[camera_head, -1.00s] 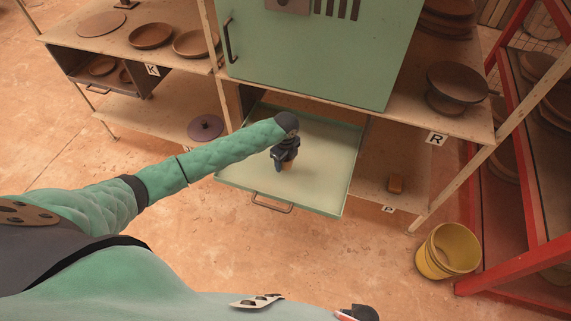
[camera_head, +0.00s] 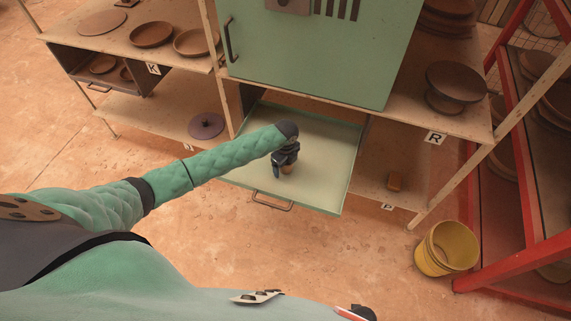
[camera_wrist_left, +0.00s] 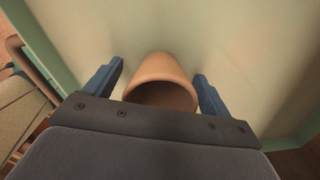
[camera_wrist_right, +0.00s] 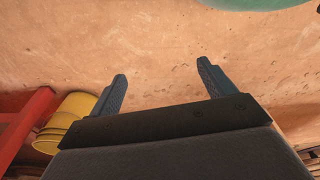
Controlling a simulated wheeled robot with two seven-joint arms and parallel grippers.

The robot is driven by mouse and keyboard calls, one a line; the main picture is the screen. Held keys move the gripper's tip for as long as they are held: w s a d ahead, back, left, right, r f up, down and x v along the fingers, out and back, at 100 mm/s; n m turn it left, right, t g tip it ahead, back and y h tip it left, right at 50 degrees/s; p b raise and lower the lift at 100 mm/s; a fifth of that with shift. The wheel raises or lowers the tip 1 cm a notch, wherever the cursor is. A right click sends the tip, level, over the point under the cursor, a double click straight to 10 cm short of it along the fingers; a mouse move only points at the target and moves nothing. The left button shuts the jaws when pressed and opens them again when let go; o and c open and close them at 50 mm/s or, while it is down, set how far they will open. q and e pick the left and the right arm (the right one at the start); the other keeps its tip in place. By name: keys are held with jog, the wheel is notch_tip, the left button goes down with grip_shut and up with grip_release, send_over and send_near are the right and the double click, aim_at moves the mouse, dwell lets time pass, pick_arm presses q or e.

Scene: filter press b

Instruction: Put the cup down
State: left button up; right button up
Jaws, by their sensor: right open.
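The terracotta cup (camera_wrist_left: 160,72) sits between the two fingers of my left gripper (camera_wrist_left: 160,72), with a visible gap on each side. The fingers are spread and do not appear to close on it. My right gripper (camera_wrist_right: 160,85) is open and empty above the bare floor.
The drawer's front handle (camera_head: 272,203) faces me. A green cabinet (camera_head: 310,50) stands above the drawer. A yellow bucket (camera_head: 447,248) stands beside a red rack (camera_head: 510,257).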

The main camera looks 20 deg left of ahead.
pick_arm(q)
jog(key=shift+r, duration=0.45)
notch_tip(320, 180, up, 11)
jog(key=b, duration=0.2)
jog(key=shift+r+b, duration=0.2)
jog(key=shift+b, duration=0.2)
pick_arm(e)
notch_tip(320, 180, up, 7)
jog(key=w+a, duration=0.1)
jog(key=shift+a+f+g, duration=0.2)
jog(key=shift+a+g, duration=0.1)
jog(key=shift+a, duration=0.1)
